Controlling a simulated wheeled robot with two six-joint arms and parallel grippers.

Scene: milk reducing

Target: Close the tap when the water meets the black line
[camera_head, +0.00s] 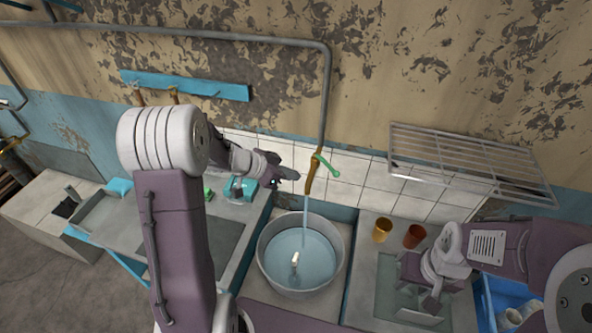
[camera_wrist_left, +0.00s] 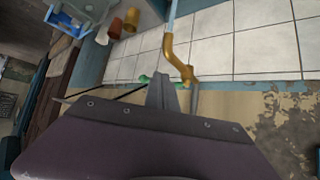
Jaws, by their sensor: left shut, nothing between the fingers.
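The brass tap (camera_head: 312,175) with a green handle (camera_head: 326,166) is on the tiled wall. A stream of water (camera_head: 306,206) runs from it into a round metal pot (camera_head: 264,262). Water (camera_head: 311,244) stands in the pot, with a small pale object (camera_head: 295,258) in it. I cannot make out a black line. My left gripper (camera_head: 295,177) is shut and empty, just left of the tap. In the left wrist view its fingertips (camera_wrist_left: 162,78) are close to the green handle (camera_wrist_left: 146,79) and the tap (camera_wrist_left: 177,58); contact is unclear. My right gripper (camera_head: 416,288) appears open and empty, over the right counter.
An orange cup (camera_head: 382,230) and a brown cup (camera_head: 414,236) stand on the right counter. A wire rack (camera_head: 465,165) sticks out from the wall above them. A blue crate (camera_head: 505,295) is at lower right. A pipe (camera_head: 326,95) runs down to the tap.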

